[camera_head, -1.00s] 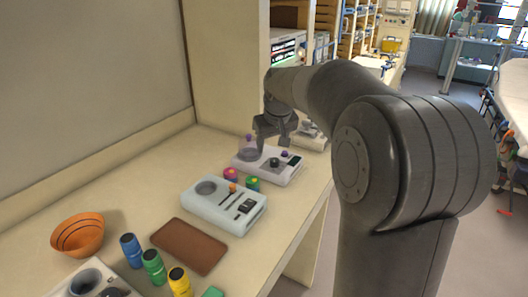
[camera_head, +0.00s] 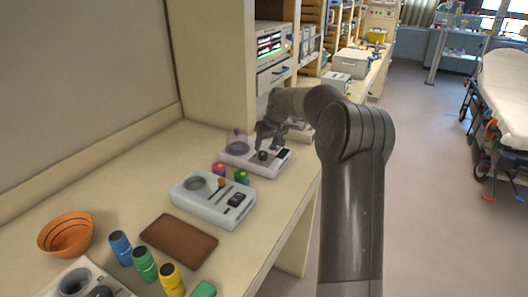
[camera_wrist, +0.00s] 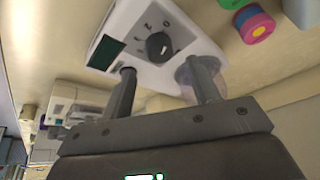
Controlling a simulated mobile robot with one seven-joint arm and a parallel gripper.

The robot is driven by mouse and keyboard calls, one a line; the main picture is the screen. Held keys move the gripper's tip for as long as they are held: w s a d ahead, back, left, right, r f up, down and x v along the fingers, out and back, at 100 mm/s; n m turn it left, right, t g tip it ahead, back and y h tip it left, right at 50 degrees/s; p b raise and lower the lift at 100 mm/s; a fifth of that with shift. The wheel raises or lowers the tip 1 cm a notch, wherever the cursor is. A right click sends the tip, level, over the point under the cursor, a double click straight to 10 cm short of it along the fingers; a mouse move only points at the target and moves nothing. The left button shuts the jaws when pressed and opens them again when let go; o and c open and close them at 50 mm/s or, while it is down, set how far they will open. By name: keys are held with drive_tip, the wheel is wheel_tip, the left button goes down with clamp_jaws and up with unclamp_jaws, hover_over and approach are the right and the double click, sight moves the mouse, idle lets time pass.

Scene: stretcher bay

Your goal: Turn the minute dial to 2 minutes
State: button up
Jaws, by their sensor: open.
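The minute dial (camera_wrist: 158,46) is a dark round knob with a white pointer mark, on a white device (camera_wrist: 118,22) with printed marks around the knob and a dark display. In the head view the same dial (camera_head: 263,156) sits on the white device (camera_head: 243,162) at the far part of the counter. My gripper (camera_wrist: 165,85) is open, its two fingers apart, and nothing is between them. The dial lies beyond the fingertips in the wrist view, apart from them as far as I can tell. In the head view my gripper (camera_head: 268,146) is just above the device.
A second white device (camera_head: 213,205) stands nearer, with pink and green pots (camera_head: 242,176) beside it. A brown mat (camera_head: 178,240), an orange bowl (camera_head: 66,233) and several colored bottles (camera_head: 144,264) lie in front. A clear round container (camera_wrist: 193,72) is close to one finger.

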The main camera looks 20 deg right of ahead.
sight(263, 153)
drive_tip(key=x, duration=0.5)
drive_tip(key=c, duration=1)
drive_tip(key=shift+o, duration=0.2)
drive_tip(key=shift+d+n, duration=0.1)
drive_tip(key=shift+n, duration=0.2)
drive_tip(key=n+y, duration=0.1)
drive_tip(key=n, duration=0.1)
drive_tip(key=shift+n+g, duration=0.3)
drive_tip(key=shift+n, duration=0.1)
drive_tip(key=n, duration=0.2)
drive_tip(key=n+g+y, duration=0.1)
drive_tip(key=n, duration=0.2)
drive_tip(key=shift+w+d+g+y, duration=0.1)
drive_tip(key=shift+w+g+y, duration=0.05)
drive_tip(key=shift+g+y, duration=0.15)
drive_tip(key=shift+n, duration=0.3)
